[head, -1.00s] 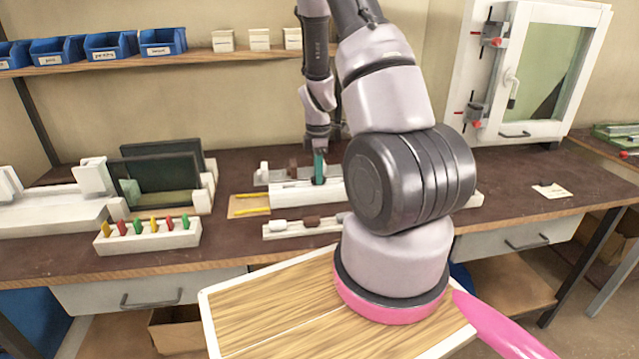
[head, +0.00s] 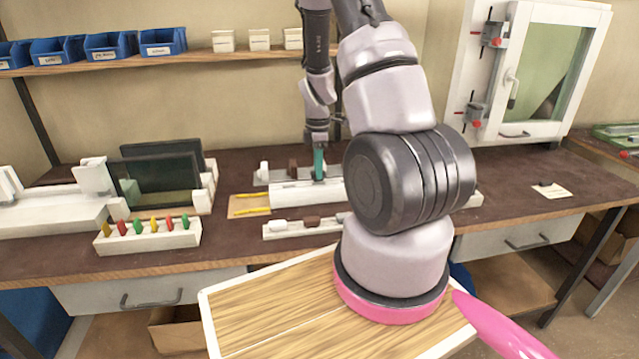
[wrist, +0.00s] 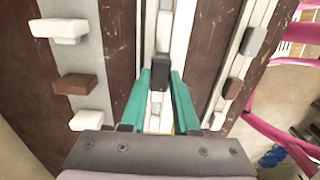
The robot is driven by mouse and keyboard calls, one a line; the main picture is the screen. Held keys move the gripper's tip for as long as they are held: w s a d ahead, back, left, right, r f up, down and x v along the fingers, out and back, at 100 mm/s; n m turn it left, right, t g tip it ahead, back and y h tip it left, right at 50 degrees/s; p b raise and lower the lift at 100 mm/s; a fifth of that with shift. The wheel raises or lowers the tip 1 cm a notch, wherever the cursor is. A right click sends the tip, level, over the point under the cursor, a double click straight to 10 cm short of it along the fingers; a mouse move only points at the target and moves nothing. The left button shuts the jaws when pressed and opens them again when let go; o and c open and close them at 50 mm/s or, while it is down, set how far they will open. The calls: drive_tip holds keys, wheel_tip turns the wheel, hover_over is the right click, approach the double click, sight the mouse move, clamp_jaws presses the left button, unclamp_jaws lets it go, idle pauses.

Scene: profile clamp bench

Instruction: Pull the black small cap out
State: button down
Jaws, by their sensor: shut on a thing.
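The black small cap (wrist: 160,80) shows in the wrist view as a dark block between the tips of my teal gripper fingers (wrist: 160,77). My gripper is shut on it, over the channel of the white profile (wrist: 182,35). In the head view my gripper (head: 319,165) points down at the white profile (head: 288,194) on the bench. The cap cannot be made out in the head view, and whether it is clear of the profile cannot be told. A smaller grey part (wrist: 156,97) shows below the cap between the fingers.
A grey plate (wrist: 92,95) with white and brown blocks lies beside the profile. A white strip (head: 290,233) with several blocks lies in front. A rack of coloured pegs (head: 148,238) stands left. The bench at right is mostly clear.

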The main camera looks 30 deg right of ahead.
drive_tip(key=shift+r, duration=3.7)
